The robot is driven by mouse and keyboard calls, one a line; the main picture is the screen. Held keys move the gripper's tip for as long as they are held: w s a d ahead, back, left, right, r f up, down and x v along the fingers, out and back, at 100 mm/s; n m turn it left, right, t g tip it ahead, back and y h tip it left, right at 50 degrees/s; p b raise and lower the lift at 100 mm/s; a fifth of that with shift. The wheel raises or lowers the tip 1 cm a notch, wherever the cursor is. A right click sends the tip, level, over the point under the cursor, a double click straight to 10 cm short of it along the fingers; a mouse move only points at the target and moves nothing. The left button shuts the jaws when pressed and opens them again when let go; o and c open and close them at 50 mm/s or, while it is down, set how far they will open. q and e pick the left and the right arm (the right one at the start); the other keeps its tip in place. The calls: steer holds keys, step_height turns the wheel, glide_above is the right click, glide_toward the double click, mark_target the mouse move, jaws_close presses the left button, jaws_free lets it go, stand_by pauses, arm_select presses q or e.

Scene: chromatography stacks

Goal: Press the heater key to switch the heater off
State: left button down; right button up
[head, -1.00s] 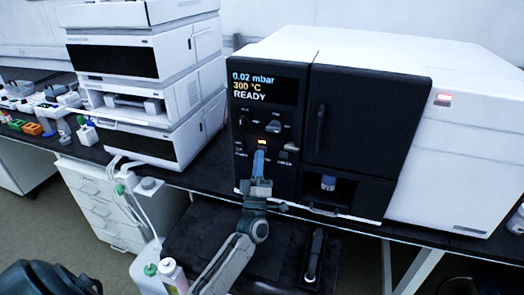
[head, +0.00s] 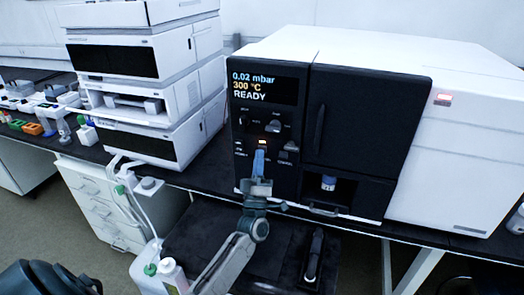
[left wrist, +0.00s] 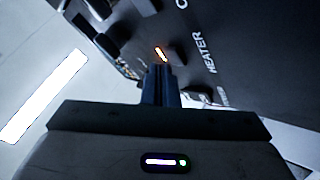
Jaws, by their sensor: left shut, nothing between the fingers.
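The instrument's black control panel (head: 238,118) stands in front of me, and its display (head: 262,87) reads 0.02 mbar, 300 °C, READY. The heater key (head: 262,142) has a lit orange bar; in the left wrist view the lit key (left wrist: 161,54) sits beside the word HEATER. My left gripper (head: 259,160) is shut and empty, its blue fingertips just below the lit key. In the left wrist view the shut fingertips (left wrist: 158,72) point at the key; I cannot tell whether they touch it. My right gripper is not in view.
A knob (head: 274,126) and other keys lie close around the lit key. A handled black door (head: 365,120) is to the right, above a recess with a blue-capped vial (head: 328,183). White stacked modules (head: 150,90) stand left. A bottle (head: 171,272) stands below the bench.

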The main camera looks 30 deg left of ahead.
arm_select(q)
steer(key=shift+w+a, duration=0.1)
steer(key=shift+w, duration=0.25)
stand_by(0.3)
steer(key=shift+s, duration=0.5)
steer(key=s+d+p, duration=0.1)
steer(key=s+p, duration=0.1)
steer(key=s, duration=0.4)
steer(key=shift+d, duration=0.35)
steer(key=shift+w, duration=0.1)
stand_by(1.3)
